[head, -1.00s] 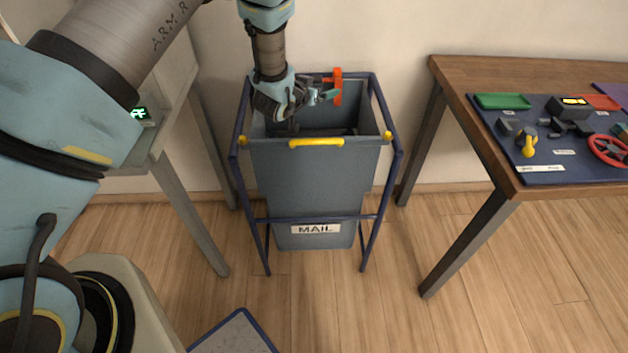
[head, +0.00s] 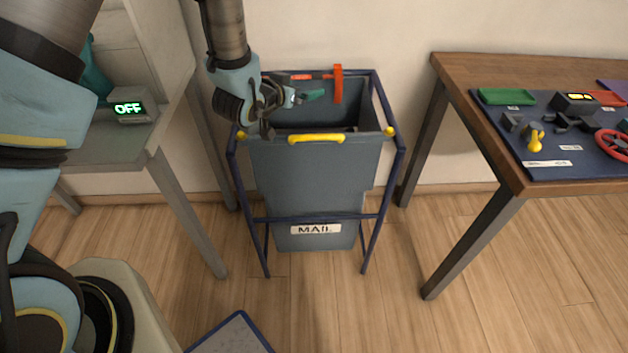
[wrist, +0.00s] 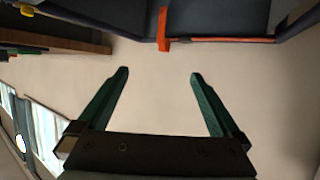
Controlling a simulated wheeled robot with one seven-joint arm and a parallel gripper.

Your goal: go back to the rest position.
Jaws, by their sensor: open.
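My gripper (head: 292,112) is over the left part of the grey mail bin (head: 314,180) in the head view, near its rim. In the wrist view its two green fingers (wrist: 160,75) stand wide apart with nothing between them. A red-orange upright piece (head: 338,84) with a thin red bar stands at the bin's back rim, right of my gripper. It also shows at the top of the wrist view (wrist: 163,28), beyond the fingers. The inside of the bin is dark and its contents cannot be made out.
The bin sits in a blue frame with yellow parts (head: 316,138). A wooden table (head: 450,75) with a blue tool mat (head: 560,165) stands at the right. A grey table (head: 115,155) with a display reading OFF (head: 130,108) stands at the left.

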